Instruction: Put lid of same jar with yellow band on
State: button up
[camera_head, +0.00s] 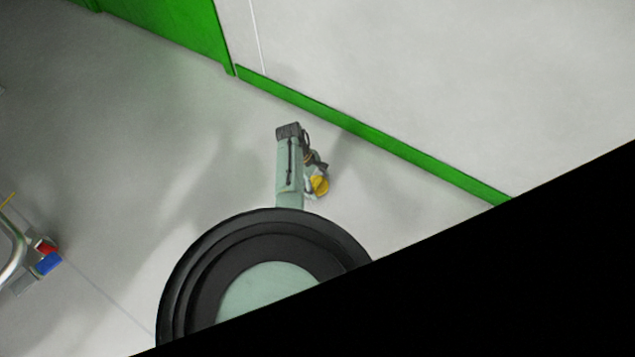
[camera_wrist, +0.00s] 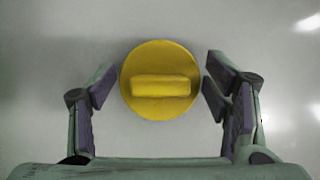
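A round yellow lid (camera_wrist: 160,108) with a raised bar across its top is in the middle of the wrist view. In the head view the yellow lid (camera_head: 320,185) shows small at the end of my gripper (camera_head: 312,178), over the floor. No jar and no yellow band can be made out in either view.
A green-edged pale wall or panel (camera_head: 380,143) runs diagonally behind my arm. At the left edge is a bent metal tube (camera_head: 14,250) with a red part (camera_head: 46,245) and a blue part (camera_head: 48,264). The grey floor between is clear. Black covers the lower right.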

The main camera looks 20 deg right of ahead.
jog(key=shift+o, duration=1.3)
jog(key=p+v, duration=0.3)
jog(key=v, duration=0.9)
jog(key=shift+r, duration=0.15)
